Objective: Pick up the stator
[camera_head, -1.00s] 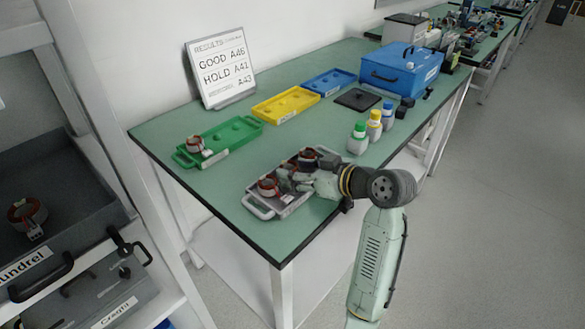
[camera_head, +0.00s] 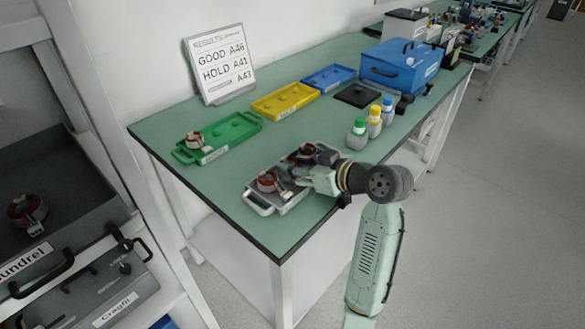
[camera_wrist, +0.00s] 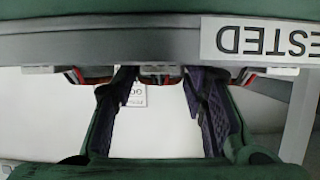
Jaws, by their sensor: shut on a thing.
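One stator, a red-brown and grey ring (camera_head: 267,182), stands at the near end of the grey tray (camera_head: 262,206). Another stator (camera_head: 304,152) is at the tray's far end, partly behind my gripper (camera_head: 299,180). My gripper is low over the tray, shut on a stator; the arm hides most of the contact, so I cannot clearly tell which. In the wrist view my two fingers (camera_wrist: 165,85) stand apart, with a small white tag (camera_wrist: 136,95) between them. Red stator parts (camera_wrist: 150,72) show along a grey edge. I see no clear gap under the held stator.
A green tray (camera_head: 240,124) with a stator (camera_head: 195,140) is at the left. Yellow (camera_head: 285,101) and blue (camera_head: 328,78) trays lie behind. Another stator (camera_head: 27,211) lies in a drawer at far left.

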